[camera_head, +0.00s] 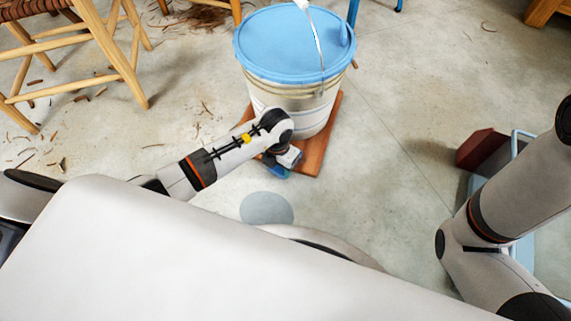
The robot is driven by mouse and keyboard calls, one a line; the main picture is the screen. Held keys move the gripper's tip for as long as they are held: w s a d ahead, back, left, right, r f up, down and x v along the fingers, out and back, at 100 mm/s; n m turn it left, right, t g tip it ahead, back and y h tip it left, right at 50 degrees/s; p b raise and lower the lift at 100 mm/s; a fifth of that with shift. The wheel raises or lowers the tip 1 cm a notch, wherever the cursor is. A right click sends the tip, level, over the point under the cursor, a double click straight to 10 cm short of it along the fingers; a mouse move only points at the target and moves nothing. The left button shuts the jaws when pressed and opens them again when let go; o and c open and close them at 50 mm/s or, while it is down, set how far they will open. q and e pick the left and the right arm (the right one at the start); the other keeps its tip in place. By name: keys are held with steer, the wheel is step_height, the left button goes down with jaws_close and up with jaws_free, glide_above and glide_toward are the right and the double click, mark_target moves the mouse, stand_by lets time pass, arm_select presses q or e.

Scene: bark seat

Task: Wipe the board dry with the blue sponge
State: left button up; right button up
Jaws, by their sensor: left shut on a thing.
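The reddish-brown board (313,162) lies on the floor, with a large white bucket standing on it. Its right edge and front part show; the bucket hides much of the rest. My left gripper (280,166) is low at the board's front left corner, in front of the bucket. It is shut on the blue sponge (278,173), of which only a small part shows under the gripper. I cannot tell whether the sponge touches the board. My right arm is at the right, but its gripper is not in view.
The bucket (300,98) has a blue lid and a raised handle. A wooden chair (100,55) stands at the upper left, with bark scraps around. A dark red block (482,148) and a light blue frame lie at the right. A flat grey-blue disc (267,208) shows in front.

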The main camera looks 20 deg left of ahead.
arm_select(q)
steer(key=shift+s+a+p, duration=0.1)
steer(key=shift+a+p, duration=0.45)
steer(key=shift+a, duration=1.9)
steer(key=shift+d+p, duration=0.35)
steer(key=shift+d, duration=2.3)
steer(key=shift+w+d, duration=0.2)
steer(key=shift+d, duration=2.15)
steer(key=shift+s+a+p, duration=0.1)
steer(key=shift+a+p, duration=0.8)
steer(key=shift+a, duration=1.75)
steer(key=shift+s+a+p, duration=0.1)
steer(key=shift+a+p, duration=0.3)
steer(key=shift+a, duration=1.95)
